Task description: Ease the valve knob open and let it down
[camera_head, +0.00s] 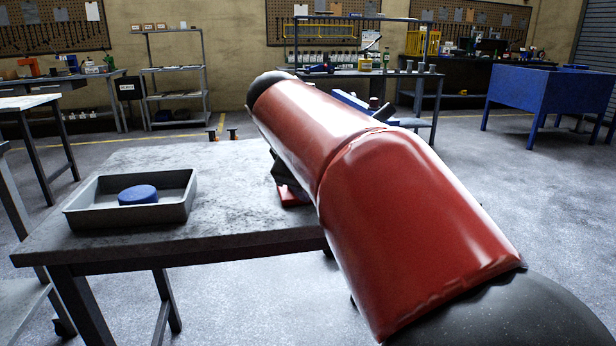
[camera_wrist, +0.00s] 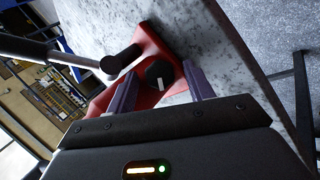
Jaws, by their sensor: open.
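In the wrist view, the black valve knob (camera_wrist: 159,73) with a white mark sits on the red trolley jack (camera_wrist: 152,42). My gripper (camera_wrist: 161,70) is open, with one finger on each side of the knob. I cannot tell whether either finger touches it. A dark rod with a rounded end (camera_wrist: 109,64) lies left of the knob. In the head view, a small red part of the jack (camera_head: 290,195) shows on the grey table (camera_head: 235,165).
A grey tray (camera_head: 130,222) holding a blue round object (camera_head: 138,195) stands on the table's left part. A blue bin on legs (camera_head: 550,90) stands at the back right. Shelves and benches line the far wall. The table between tray and jack is clear.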

